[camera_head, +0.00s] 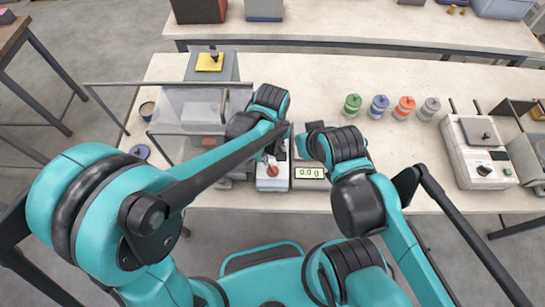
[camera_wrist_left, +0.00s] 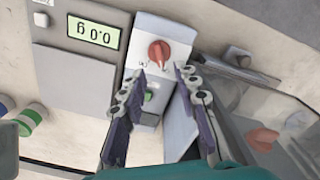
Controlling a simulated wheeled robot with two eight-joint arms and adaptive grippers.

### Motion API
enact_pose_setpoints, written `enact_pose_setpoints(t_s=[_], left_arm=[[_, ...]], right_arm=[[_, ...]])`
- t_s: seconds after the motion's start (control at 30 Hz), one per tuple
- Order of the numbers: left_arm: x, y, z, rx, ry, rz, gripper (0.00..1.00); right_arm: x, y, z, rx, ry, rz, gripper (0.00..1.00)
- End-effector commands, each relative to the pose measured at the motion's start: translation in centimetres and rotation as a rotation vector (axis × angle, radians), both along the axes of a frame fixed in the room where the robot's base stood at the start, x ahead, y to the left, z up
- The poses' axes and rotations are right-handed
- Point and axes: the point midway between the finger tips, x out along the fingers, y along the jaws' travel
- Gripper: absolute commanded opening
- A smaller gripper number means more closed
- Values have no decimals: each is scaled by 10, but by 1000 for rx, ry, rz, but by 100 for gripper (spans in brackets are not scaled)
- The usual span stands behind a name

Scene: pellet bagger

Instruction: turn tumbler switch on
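A red rotary knob (camera_head: 271,171) sits on a pale control box (camera_head: 272,184) at the front edge of the table. In the left wrist view the red knob (camera_wrist_left: 158,53) is at the far end of the box, with a green button (camera_wrist_left: 148,97) nearer. My left gripper (camera_wrist_left: 160,72) is open and empty over the box, its fingers apart on either side, tips just short of the knob; contact is not visible. In the head view my left gripper (camera_head: 277,152) is partly hidden by its arm. My right arm ends to the right; its fingers are hidden.
A scale with a green display reading 0.0 (camera_head: 310,173) stands right next to the control box. A clear-walled guard (camera_head: 190,105) is on the left. Several coloured containers (camera_head: 379,106) and a grey machine (camera_head: 478,150) stand to the right.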

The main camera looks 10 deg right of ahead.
Motion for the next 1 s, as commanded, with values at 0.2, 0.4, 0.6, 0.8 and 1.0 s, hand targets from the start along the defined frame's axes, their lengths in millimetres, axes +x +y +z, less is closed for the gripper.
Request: enact_pose_setpoints(t_s=[0.2, 0.4, 0.6, 0.8, 1.0], left_arm=[[-2, -4, -22, 6, 7, 5, 31], [-2, -4, -56, 5, 6, 4, 31], [-2, -3, -77, 4, 5, 4, 31], [-2, -3, -80, 4, 5, 4, 31], [-2, -3, -80, 4, 5, 3, 13]], right_arm=[[0, 0, -5, 0, 0, 0, 0], [0, 0, -13, 0, 0, 0, 0], [0, 0, -17, 0, 0, 0, 0], [0, 0, -17, 0, 0, 0, 0], [0, 0, -17, 0, 0, 0, 0]])
